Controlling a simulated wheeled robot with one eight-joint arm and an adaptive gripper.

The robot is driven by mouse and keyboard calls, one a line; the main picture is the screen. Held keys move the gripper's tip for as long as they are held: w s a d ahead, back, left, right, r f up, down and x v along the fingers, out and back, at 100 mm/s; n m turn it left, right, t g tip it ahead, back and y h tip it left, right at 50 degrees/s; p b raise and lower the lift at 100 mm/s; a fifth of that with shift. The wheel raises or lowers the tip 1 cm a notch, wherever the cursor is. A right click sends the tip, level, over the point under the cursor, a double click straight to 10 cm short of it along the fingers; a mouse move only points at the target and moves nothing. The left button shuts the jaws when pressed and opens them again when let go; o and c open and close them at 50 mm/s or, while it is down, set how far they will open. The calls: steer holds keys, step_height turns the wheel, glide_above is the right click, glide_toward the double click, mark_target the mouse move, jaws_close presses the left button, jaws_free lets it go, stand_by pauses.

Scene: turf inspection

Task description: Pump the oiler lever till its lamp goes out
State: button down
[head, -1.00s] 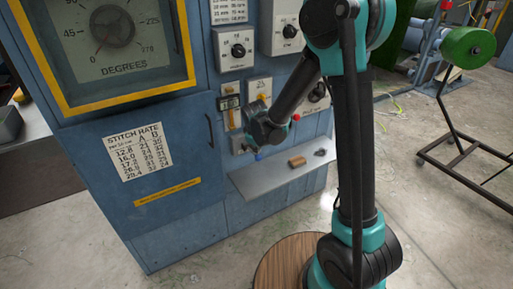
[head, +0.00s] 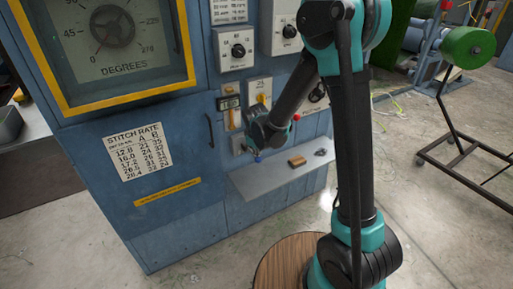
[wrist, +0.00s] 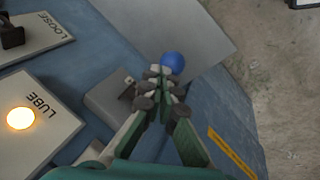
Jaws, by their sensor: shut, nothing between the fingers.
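The oiler lever's blue ball knob (wrist: 172,63) shows just beyond my fingertips in the wrist view, and as a small blue spot (head: 258,159) in the head view. My gripper (wrist: 163,82) is shut and empty, over or against the lever; I cannot tell whether it touches the knob. The lever's shaft is mostly hidden behind the fingers. A grey oiler box (wrist: 108,95) sits on the blue panel beside the fingers. The lamp (wrist: 20,118) on the LUBE plate (wrist: 52,128) glows bright yellow-white: it is lit.
A grey shelf (head: 262,182) juts out below the lever, with a brown block (head: 297,160) and a small dark item (head: 320,152) on it. A LOOSE plate (wrist: 45,35) with a dark switch is nearby. A door handle (head: 210,131) stands left of the arm.

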steer(key=shift+s+d+f, duration=0.2)
steer(key=shift+s+f, duration=0.1)
steer(key=shift+f, duration=0.4)
stand_by(1.0)
stand_by(0.4)
steer(key=shift+w+a+r, duration=0.3)
steer(key=shift+w+r, duration=0.15)
steer(key=shift+r, duration=0.7)
steer(key=shift+w+a+r, duration=0.3)
steer(key=shift+w+r, duration=0.1)
steer(key=shift+r, duration=0.7)
steer(key=shift+w+a+r, duration=0.3)
steer(key=shift+w+r, duration=0.15)
steer(key=shift+r, duration=0.7)
step_height(320, 180, up, 4)
steer(key=r, duration=0.1)
glide_above(252, 152)
steer(key=shift+s+f, duration=0.1)
steer(key=shift+f, duration=0.15)
steer(key=s+d+f+m, duration=0.2)
steer(key=s+d+m, duration=0.4)
steer(key=s+d, duration=0.7)
steer(key=s+d+f+m, duration=0.3)
steer(key=s+d+m, duration=0.3)
steer(key=s+d, duration=0.7)
steer(key=shift+s+d+f+m, duration=0.25)
steer(key=shift+s+m, duration=0.15)
steer(key=shift+s, duration=0.3)
